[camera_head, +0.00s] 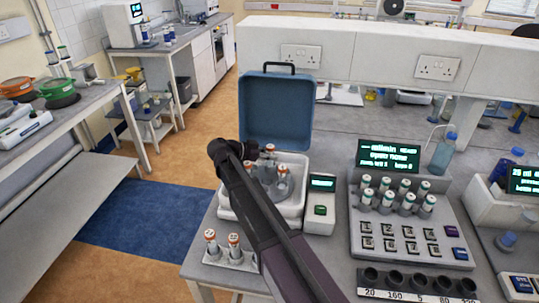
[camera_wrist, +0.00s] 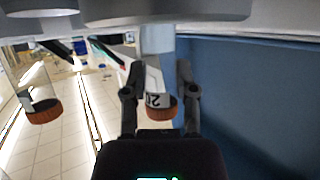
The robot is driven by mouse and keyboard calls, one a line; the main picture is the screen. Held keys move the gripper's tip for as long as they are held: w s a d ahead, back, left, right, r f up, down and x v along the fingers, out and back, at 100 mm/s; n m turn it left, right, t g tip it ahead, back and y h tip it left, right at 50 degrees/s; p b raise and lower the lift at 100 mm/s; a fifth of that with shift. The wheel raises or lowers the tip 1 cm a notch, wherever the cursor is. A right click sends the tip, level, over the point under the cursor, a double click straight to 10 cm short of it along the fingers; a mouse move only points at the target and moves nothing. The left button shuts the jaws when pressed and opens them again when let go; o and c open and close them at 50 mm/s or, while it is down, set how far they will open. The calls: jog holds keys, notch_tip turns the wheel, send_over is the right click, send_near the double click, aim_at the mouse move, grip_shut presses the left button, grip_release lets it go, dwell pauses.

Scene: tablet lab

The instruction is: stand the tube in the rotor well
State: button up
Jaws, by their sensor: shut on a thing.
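My gripper (camera_wrist: 160,78) is shut on a tube with an orange cap and a white numbered label (camera_wrist: 157,100), seen upside down in the wrist view. The tube's far end runs toward a grey surface at the top of that view; I cannot tell whether it is inside a well. In the head view my dark arm reaches over the open white centrifuge (camera_head: 296,207). Orange-capped tubes (camera_head: 283,171) show around its rotor, and my arm hides part of it. Another orange-capped tube (camera_wrist: 42,110) shows at the left of the wrist view.
The blue centrifuge lid (camera_head: 277,108) stands open behind the rotor. A small rack (camera_head: 228,260) holds two orange-capped tubes in front. A control box (camera_head: 320,205) and a panel with several green-capped tubes (camera_head: 405,203) stand to the right. Blue floor lies left of the bench.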

jog(key=shift+f, duration=0.2)
jog(key=o, duration=1)
jog(key=shift+o, duration=0.2)
jog(key=shift+r, duration=0.15)
